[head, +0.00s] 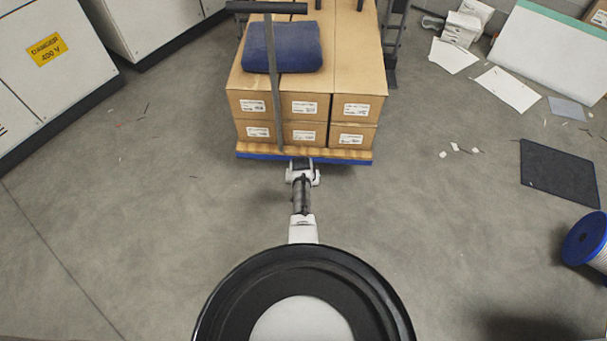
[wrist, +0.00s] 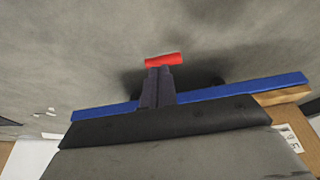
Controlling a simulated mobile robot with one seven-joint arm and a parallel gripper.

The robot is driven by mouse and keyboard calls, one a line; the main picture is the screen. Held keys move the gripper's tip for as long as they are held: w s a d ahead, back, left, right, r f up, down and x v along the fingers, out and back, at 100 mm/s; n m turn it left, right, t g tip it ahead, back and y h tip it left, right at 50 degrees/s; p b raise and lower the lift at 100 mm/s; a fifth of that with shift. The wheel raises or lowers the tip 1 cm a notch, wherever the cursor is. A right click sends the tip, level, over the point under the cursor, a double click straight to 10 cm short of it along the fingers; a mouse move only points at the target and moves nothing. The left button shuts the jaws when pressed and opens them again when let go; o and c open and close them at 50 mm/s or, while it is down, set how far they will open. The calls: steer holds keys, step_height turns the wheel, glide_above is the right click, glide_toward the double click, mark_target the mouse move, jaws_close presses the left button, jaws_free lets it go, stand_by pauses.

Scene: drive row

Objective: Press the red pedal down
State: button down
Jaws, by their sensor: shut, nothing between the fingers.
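The red pedal (wrist: 164,60) shows in the wrist view as a short red bar, just past my fingertips. In the head view it cannot be seen. My gripper (wrist: 159,70) is shut and empty, its two dark fingers together and pointing at the pedal. The fingertips overlap the pedal's lower edge in the picture; I cannot tell whether they touch it. In the head view my arm reaches forward to the near edge of the loaded cart (head: 304,157), where the fingers are not clearly visible.
The cart has a blue edge (wrist: 235,91) and carries stacked cardboard boxes (head: 303,105) with a folded blue cloth (head: 282,47). Grey cabinets (head: 45,65) stand left. Papers (head: 507,89), a dark mat (head: 560,172) and a blue spool (head: 587,240) lie right. Floor beside my arm is clear.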

steer(key=shift+s+a+r+p, duration=0.1)
steer(key=shift+s+r+p, duration=1.4)
steer(key=shift+p, duration=0.55)
steer(key=shift+w+r, duration=0.1)
